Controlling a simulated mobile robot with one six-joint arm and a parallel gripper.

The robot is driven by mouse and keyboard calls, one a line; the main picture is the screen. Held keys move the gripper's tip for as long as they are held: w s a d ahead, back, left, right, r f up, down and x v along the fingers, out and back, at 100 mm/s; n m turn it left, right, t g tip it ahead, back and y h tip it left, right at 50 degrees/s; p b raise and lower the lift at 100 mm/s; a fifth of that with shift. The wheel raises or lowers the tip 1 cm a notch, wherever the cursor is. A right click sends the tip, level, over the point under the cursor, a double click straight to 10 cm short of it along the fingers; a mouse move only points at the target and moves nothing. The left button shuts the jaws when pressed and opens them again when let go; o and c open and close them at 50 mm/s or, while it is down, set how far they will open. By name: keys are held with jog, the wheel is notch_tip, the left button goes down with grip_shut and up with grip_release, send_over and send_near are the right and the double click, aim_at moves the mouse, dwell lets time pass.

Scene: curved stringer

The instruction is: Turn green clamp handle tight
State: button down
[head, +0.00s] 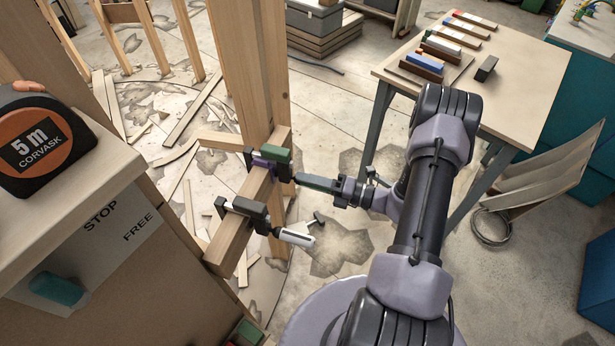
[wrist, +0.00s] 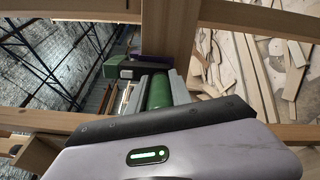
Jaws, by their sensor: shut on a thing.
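The green clamp (head: 277,154) sits on a wooden beam at the post, with dark jaws and a purple part. Its green body (wrist: 116,66) also shows at the upper left of the wrist view. Its green handle (wrist: 160,91) lies between the grey fingers of my gripper (wrist: 160,96), pointing toward the clamp. In the head view my gripper (head: 318,182) reaches in from the right and is shut on the handle, which is mostly hidden there. The handle's turn angle and tightness cannot be told.
A second clamp (head: 243,207) with a white handle (head: 297,238) is on the beam (head: 232,235) just nearer. The tall wooden post (head: 250,70) stands behind. A workbench (head: 510,70) is at upper right; a tape measure (head: 35,140) stands on a cabinet at left.

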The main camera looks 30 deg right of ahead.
jog(key=m+p, duration=0.1)
jog(key=m, duration=0.4)
jog(key=shift+m, duration=0.3)
jog(key=m+p, duration=0.1)
jog(key=m, duration=0.4)
jog(key=shift+f, duration=0.1)
jog(key=m+p, duration=0.1)
jog(key=m, duration=0.4)
jog(key=shift+m, duration=0.4)
jog(key=m, duration=0.4)
jog(key=shift+s+f+m+p, duration=0.1)
jog(key=shift+m+p, duration=0.2)
jog(key=shift+m, duration=0.1)
jog(key=shift+a+m, duration=0.1)
jog(key=shift+m, duration=0.2)
jog(key=c, duration=1.1)
grip_release()
jog(key=shift+c, duration=0.2)
